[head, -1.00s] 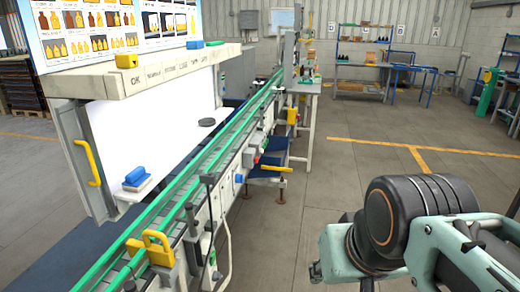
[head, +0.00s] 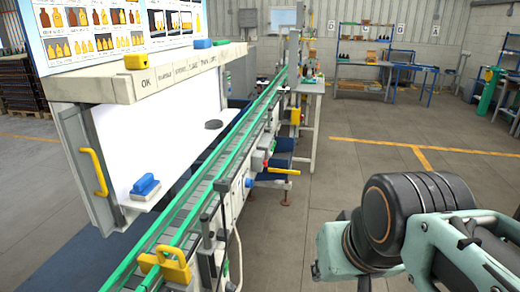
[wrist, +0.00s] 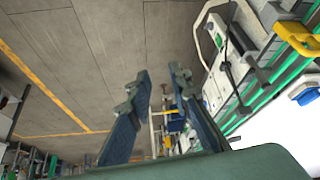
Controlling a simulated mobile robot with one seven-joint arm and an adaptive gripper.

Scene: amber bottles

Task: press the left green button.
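A small green patch (wrist: 219,40), which may be a green button, shows on a pale box beside the conveyor (wrist: 262,90) in the wrist view. It is too small to tell whether it is one of a pair, and I cannot make out a green button for certain in the head view. My gripper (wrist: 160,78) is open and empty in the wrist view, its two fingers apart over the floor. The green patch lies up and right of the fingers, with a clear gap. In the head view my arm fills the lower right, and the fingers are out of sight.
The conveyor with green rails (head: 208,185) runs away from me. A yellow clamp (head: 170,262) stands on its near end. A white inspection bench (head: 150,145) with a blue-handled block (head: 145,187) is on the left. The floor (head: 340,185) to the right is clear.

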